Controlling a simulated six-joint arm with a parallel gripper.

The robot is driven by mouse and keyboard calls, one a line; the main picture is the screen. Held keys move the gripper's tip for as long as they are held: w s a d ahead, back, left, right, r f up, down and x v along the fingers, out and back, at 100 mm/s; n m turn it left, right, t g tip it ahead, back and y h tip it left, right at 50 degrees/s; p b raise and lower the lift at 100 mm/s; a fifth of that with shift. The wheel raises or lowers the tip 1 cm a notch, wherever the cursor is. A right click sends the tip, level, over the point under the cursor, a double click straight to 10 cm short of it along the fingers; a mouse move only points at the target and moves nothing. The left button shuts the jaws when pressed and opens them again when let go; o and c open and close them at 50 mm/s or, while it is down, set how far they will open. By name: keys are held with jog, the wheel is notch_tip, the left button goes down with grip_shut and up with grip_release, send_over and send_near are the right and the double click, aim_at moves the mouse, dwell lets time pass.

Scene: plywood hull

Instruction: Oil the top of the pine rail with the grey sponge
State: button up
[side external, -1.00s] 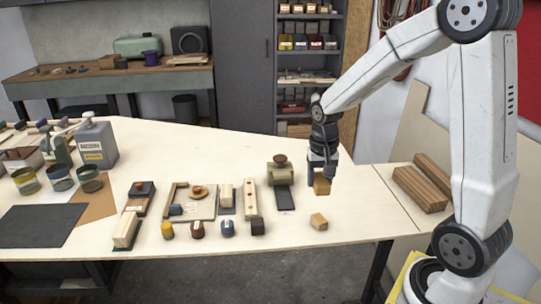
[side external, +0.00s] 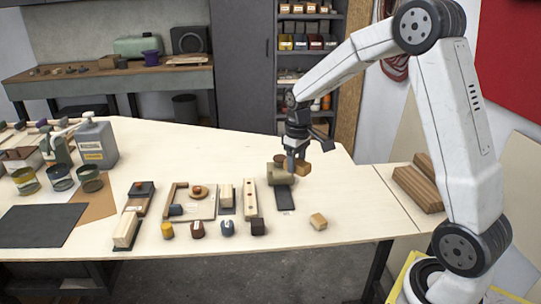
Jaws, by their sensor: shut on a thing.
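My gripper (side external: 297,160) points down above the right part of the bench. It is shut on a small tan block (side external: 303,170), which is held off the bench, partly hidden by a dark finger. I cannot pick out a clearly grey sponge. Several pale wooden pieces could be the pine rail: a bar with dark holes (side external: 250,198), a block on a dark base (side external: 126,230) and a short block on a dark mat (side external: 226,194). I cannot tell which it is. They lie to the left of my gripper.
An olive fixture (side external: 277,173) with a dark pad (side external: 284,198) stands close to my gripper. A loose tan block (side external: 318,221) lies near the front edge, several small coloured pieces to its left. Brown timbers (side external: 418,188) lie at right. Open cans and a grey jug (side external: 97,146) stand left.

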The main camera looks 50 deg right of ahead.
jog(key=w+d+f+n, duration=0.1)
jog(key=w+f+n, duration=0.2)
jog(key=w+n, duration=1.6)
jog(key=n, duration=0.8)
jog(key=shift+f, duration=0.2)
jog(key=shift+f, duration=0.1)
